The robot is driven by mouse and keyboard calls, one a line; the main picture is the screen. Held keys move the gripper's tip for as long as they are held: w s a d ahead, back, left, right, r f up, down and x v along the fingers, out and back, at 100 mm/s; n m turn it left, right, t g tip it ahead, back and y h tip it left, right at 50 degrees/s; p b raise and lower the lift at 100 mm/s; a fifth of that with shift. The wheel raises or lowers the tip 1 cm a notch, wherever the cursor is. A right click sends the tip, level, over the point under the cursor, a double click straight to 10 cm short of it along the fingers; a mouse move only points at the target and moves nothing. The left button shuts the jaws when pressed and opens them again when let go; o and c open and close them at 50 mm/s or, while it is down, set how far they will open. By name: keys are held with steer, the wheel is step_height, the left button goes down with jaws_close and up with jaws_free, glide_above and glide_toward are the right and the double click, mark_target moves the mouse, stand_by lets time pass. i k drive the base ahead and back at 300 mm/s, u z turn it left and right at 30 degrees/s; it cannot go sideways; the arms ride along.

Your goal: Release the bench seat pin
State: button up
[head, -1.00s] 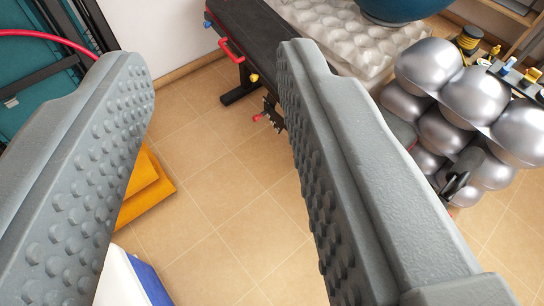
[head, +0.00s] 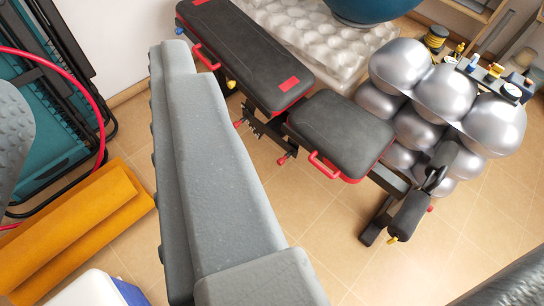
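The bench stands right of my gripper in the picture, with a long black back pad (head: 245,50) and a shorter black seat pad (head: 335,130), both edged in red. A red loop handle (head: 324,166) sits at the seat's near edge. Below the pads are a red knob (head: 285,158), another red knob (head: 238,123) and a yellow knob (head: 232,85). I cannot tell which is the seat pin. My gripper (head: 95,80) is open and empty, apart from the bench. Its right finger hides floor beside the bench; its left finger is mostly cut off at the picture edge.
Silver balls (head: 440,90) are stacked behind the seat, beside a pale bumpy mat stack (head: 300,35) and a blue ball (head: 370,5). Tiled floor (head: 300,215) in front of the bench is clear.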

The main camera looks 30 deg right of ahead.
mark_target(281, 161)
steer(key=u, duration=0.05)
steer(key=i, duration=0.95)
steer(key=z, duration=0.95)
